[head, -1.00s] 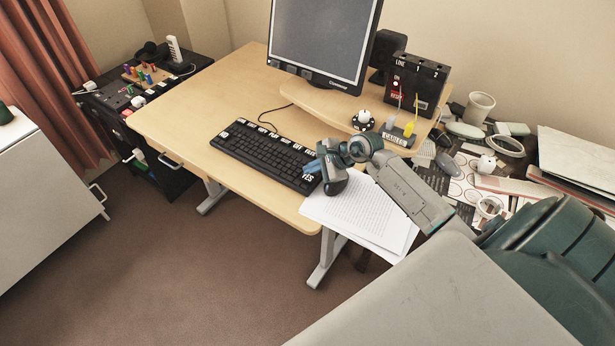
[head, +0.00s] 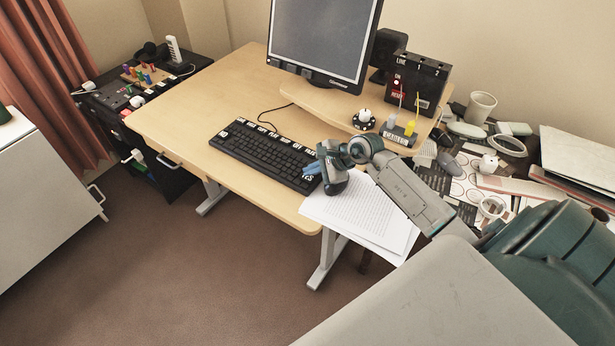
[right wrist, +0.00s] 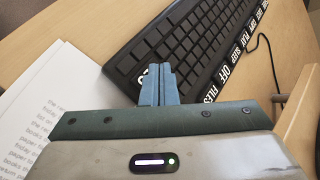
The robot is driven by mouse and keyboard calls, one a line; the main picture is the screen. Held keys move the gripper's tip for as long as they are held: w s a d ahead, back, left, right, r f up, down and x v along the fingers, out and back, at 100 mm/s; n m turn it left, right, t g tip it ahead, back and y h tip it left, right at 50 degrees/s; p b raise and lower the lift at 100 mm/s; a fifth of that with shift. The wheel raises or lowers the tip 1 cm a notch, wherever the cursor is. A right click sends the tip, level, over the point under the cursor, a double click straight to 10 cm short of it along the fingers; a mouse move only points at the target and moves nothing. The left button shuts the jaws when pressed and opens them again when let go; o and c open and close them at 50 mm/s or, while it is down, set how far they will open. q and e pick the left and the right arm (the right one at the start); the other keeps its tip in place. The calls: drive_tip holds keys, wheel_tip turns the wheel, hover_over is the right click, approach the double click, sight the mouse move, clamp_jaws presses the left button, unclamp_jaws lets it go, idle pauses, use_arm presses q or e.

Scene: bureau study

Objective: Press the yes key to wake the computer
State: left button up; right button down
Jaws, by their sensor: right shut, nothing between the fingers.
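A black keyboard (head: 260,152) lies on the wooden desk. The yes key (head: 307,177), with white lettering, is at its near right end, partly covered by my fingers. My right gripper (head: 311,169) is shut and empty, its blue fingertips over that end of the keyboard. In the right wrist view the closed fingertips (right wrist: 161,72) are beside a partly hidden white-lettered key (right wrist: 142,74). I cannot tell whether they touch it. The computer monitor (head: 325,38) has a plain grey screen. My left gripper is not in view.
White paper sheets (head: 360,217) lie at the desk's near right edge, under my right wrist. A black switch box (head: 416,82) and a cable block (head: 398,136) stand to the right. A cluttered side table (head: 455,190) is further right. The desk left of the keyboard is clear.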

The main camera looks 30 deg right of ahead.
sight(311, 177)
drive_tip(key=shift+f+b, duration=0.4)
drive_tip(key=shift+b, duration=0.05)
idle(0.3)
drive_tip(key=shift+r, duration=0.15)
drive_tip(key=shift+r+p, duration=0.3)
drive_tip(key=shift+r, duration=0.45)
drive_tip(key=shift+r, duration=0.1)
drive_tip(key=shift+r+p, duration=1.1)
drive_tip(key=shift+r, duration=1.35)
